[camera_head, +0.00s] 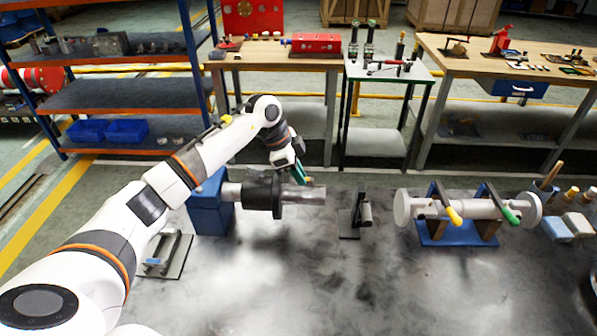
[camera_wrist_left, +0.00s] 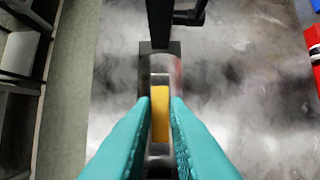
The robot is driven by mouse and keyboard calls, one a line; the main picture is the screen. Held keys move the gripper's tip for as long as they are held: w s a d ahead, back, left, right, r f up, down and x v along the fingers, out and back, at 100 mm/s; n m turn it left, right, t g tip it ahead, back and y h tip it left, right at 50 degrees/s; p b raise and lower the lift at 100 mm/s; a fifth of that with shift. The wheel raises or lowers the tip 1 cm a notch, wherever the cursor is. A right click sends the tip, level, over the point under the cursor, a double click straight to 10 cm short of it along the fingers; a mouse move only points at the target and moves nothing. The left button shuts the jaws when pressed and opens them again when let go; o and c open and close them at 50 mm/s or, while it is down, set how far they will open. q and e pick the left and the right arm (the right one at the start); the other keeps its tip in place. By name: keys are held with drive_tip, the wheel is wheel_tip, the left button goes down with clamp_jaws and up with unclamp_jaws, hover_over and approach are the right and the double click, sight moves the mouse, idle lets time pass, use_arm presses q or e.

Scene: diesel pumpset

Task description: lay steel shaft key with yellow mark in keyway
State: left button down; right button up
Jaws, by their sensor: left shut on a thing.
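My left gripper (camera_head: 300,176) is shut on the steel shaft key. In the left wrist view the key's yellow mark (camera_wrist_left: 160,112) shows between my two teal fingertips (camera_wrist_left: 161,102). The grey steel shaft (camera_head: 308,194) lies level, sticking out right of a black collar (camera_head: 262,195) on a blue block (camera_head: 208,208). My fingers point down at the shaft's top, just right of the collar. In the left wrist view the shaft (camera_wrist_left: 173,72) lies under the key. The keyway is mostly hidden by the key and fingers, and I cannot tell whether the key sits in it.
A black stand (camera_head: 355,218) is right of the shaft end. Further right, a grey flanged shaft (camera_head: 480,208) rests on a blue base with yellow and green handles. A small plate fixture (camera_head: 165,257) lies front left. The front middle of the grey tabletop is clear.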

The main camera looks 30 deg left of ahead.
use_arm(q)
drive_tip(key=shift+p, duration=0.7)
idle(0.9)
drive_tip(key=shift+f+b, duration=0.3)
drive_tip(key=shift+f, duration=0.65)
idle(0.4)
drive_tip(key=c, duration=1.3)
unclamp_jaws()
drive_tip(key=shift+c, duration=0.2)
drive_tip(key=b+v, duration=0.2)
drive_tip(key=v, duration=1)
drive_tip(key=shift+d+f, duration=0.1)
